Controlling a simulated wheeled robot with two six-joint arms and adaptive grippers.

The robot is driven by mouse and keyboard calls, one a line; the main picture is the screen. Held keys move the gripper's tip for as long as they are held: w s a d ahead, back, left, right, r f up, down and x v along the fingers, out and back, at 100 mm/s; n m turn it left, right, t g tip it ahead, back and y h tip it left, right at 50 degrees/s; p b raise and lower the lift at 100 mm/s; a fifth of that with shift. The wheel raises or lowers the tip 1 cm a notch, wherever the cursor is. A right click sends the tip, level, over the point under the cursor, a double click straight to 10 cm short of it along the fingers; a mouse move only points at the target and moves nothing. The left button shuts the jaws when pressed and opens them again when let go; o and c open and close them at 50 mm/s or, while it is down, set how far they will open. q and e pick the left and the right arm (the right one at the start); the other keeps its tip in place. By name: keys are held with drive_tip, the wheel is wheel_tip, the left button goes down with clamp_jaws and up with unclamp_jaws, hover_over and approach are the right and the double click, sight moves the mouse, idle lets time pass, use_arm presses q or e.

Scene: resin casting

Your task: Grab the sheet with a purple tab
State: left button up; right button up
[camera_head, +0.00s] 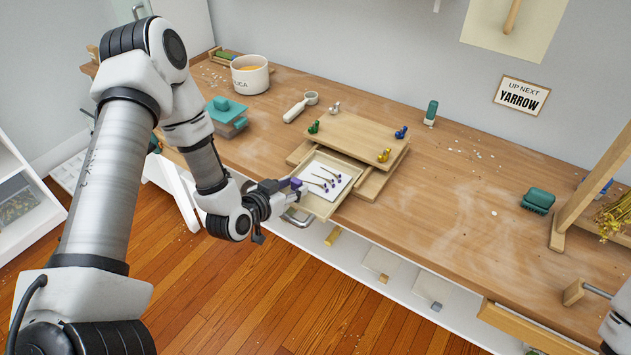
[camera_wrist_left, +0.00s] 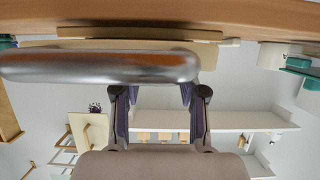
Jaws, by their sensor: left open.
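A white sheet (camera_head: 322,178) with several small dark-stemmed purple flowers lies in a shallow light-wood tray (camera_head: 345,197), pulled out from the wooden press on the bench. My left gripper (camera_head: 290,187) is open at the tray's near left edge, with no sheet visibly between its fingers. A purple patch shows at its tips; I cannot tell whether it is a tab or a finger pad. In the left wrist view my left gripper (camera_wrist_left: 160,92) has its fingers apart, below a large silver bar handle (camera_wrist_left: 100,66). My right gripper is not in view.
The press's top board (camera_head: 352,137) carries green, white, blue and yellow knobs. A metal handle (camera_head: 297,218) sits low by the tray. A white pot (camera_head: 250,76), a teal-topped block (camera_head: 226,113) and a white scoop (camera_head: 298,108) stand behind.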

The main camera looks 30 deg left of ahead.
use_arm(q)
drive_tip(key=shift+w+f, duration=0.35)
drive_tip(key=shift+w, duration=0.25)
drive_tip(key=shift+s+r, duration=0.1)
drive_tip(key=shift+s, duration=0.05)
clamp_jaws()
